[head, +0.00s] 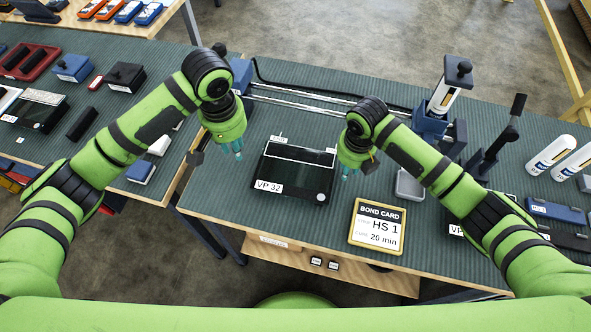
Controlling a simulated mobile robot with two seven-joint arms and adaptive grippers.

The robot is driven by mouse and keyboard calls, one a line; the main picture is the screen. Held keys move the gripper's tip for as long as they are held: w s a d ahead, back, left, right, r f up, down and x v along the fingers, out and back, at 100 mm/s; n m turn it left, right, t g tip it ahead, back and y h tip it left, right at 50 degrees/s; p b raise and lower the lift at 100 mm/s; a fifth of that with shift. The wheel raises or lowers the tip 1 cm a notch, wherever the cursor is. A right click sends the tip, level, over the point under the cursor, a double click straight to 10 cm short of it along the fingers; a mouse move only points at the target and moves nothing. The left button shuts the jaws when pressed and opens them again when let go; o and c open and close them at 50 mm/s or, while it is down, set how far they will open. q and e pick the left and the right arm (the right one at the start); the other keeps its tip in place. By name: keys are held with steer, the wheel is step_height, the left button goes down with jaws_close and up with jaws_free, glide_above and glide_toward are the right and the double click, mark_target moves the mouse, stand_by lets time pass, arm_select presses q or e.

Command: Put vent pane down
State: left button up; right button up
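The vent pane is a dark, glossy rectangular panel (296,180) with a pale-edged strip along its back and a white label reading VP 32. It lies on the grey-green ribbed mat of the middle table (230,195). My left gripper (237,152) is left of the pane, apart from it, with its teal fingertips spread and nothing between them. My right gripper (347,173) is just beyond the pane's right edge. Its fingers are small and partly hidden by its green body, so I cannot tell their opening or whether they touch the pane.
A grey tray (409,185) and a blue holder with a cartridge (440,105) stand to the right. Metal rails (300,101) run behind. A gap separates the left table.

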step_height(320, 180, up, 11)
steer(key=shift+s, duration=0.4)
